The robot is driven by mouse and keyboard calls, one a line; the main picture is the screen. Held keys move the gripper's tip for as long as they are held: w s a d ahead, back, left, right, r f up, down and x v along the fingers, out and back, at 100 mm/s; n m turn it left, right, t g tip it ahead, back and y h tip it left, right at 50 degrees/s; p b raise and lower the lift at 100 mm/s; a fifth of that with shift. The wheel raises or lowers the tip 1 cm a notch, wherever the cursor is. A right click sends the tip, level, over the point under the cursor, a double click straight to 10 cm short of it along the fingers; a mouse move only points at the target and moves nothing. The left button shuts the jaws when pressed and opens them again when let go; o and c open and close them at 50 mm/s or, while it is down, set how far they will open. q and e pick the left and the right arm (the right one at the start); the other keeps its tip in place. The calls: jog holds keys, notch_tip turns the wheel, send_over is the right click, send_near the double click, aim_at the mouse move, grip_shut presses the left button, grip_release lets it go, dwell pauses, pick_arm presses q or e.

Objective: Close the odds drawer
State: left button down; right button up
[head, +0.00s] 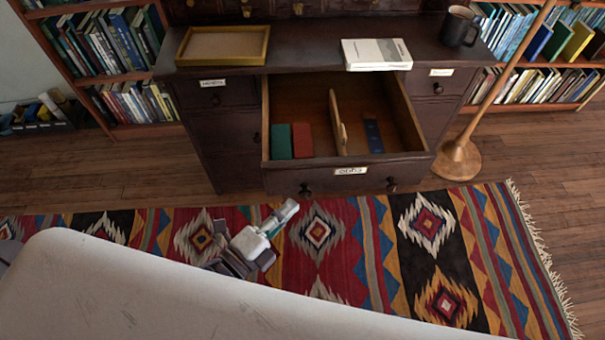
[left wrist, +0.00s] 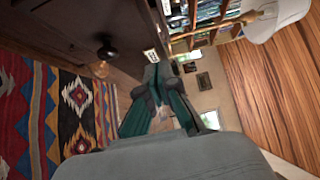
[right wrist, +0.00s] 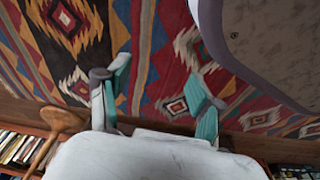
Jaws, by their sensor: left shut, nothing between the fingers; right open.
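The odds drawer (head: 318,178) is pulled out from the middle of the dark wooden desk in the head view. Its front bears a label and two dark knobs. Inside it are a green block (head: 281,142), a red block (head: 302,140), a blue item (head: 373,136) and a wooden divider (head: 338,122). My left gripper (head: 289,208) is shut and empty, just in front of and below the drawer's left knob, apart from it. In the left wrist view the gripper (left wrist: 156,80) points past a knob (left wrist: 103,54) on dark wood. My right gripper (right wrist: 155,85) is open and empty over the rug.
A yellow-rimmed tray (head: 222,45), a white book (head: 376,54) and a dark mug (head: 460,27) stand on the desk top. A wooden lamp stand (head: 458,158) is to its right. Bookshelves flank the desk. The patterned rug (head: 430,225) before it looks clear.

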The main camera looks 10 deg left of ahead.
aim_at(314, 165)
pick_arm(q)
jog(key=w, duration=0.2)
jog(key=w+d+p, duration=0.1)
jog(key=w, duration=0.4)
jog(key=shift+w+d, duration=0.2)
jog(key=shift+d, duration=0.15)
jog(key=shift+w+a, duration=0.2)
jog(key=shift+w, duration=0.45)
pick_arm(e)
jog(key=shift+s+d+f, duration=0.15)
jog(key=shift+s+f, duration=0.8)
jog(key=shift+s, duration=0.05)
jog(key=shift+s+d+f, duration=0.15)
jog(key=shift+s+f, duration=0.8)
